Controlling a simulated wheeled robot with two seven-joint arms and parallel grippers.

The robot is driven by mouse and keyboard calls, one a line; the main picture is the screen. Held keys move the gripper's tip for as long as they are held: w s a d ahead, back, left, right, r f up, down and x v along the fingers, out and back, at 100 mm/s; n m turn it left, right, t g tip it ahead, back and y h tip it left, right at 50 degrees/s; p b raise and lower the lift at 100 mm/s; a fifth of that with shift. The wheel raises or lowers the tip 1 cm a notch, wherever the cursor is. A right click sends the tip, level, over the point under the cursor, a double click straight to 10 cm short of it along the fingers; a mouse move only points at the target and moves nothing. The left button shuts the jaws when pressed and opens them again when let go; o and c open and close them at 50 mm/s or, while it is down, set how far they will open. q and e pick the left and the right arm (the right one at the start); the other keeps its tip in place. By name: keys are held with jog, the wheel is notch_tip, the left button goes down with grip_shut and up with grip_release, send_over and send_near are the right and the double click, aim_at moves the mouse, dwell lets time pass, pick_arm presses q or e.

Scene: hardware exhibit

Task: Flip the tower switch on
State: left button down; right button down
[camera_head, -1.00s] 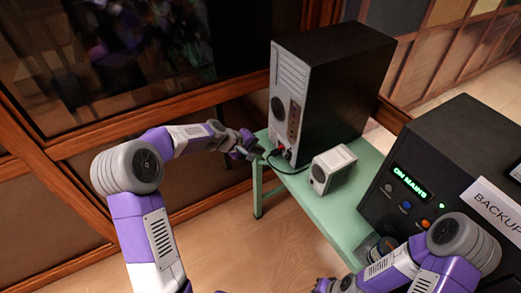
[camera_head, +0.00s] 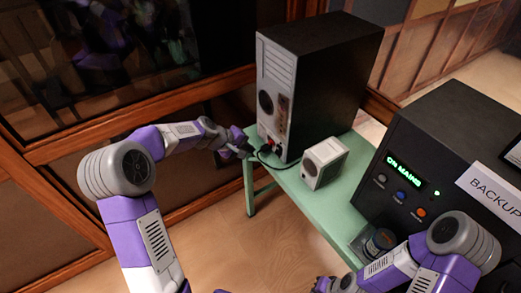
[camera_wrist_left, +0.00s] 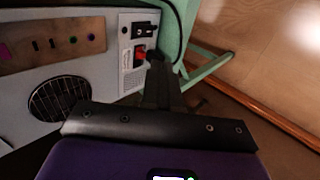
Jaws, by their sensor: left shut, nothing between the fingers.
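The tower (camera_head: 325,70) is a black computer case with a light grey back panel, standing upright on the green table. In the left wrist view its red rocker switch (camera_wrist_left: 140,53) sits at the panel's lower corner, beside a black socket (camera_wrist_left: 145,30). My left gripper (camera_wrist_left: 161,73) is shut and empty, its fingertips close beside the red switch; contact cannot be told. In the head view the left gripper (camera_head: 246,150) is at the tower's lower back corner. My right arm's end (camera_head: 330,285) is at the bottom edge, and its jaws cannot be made out.
A small white box (camera_head: 325,163) stands on the green table (camera_head: 325,213) beside the tower. A black cable (camera_head: 275,165) loops at the tower's base. A black backup unit (camera_head: 440,140) with a lit display and several buttons stands at the right.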

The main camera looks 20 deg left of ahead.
pick_arm(q)
jog(key=b, duration=0.1)
send_near(276, 153)
notch_tip(276, 153, down, 3)
jog(key=w+d, duration=0.1)
jog(key=w+d+f, duration=0.1)
jog(key=shift+w+d+f, duration=0.15)
jog(key=shift+w, duration=0.15)
jog(key=shift+w+d+f, duration=0.1)
jog(key=shift+w+d, duration=0.15)
jog(key=shift+w, duration=0.1)
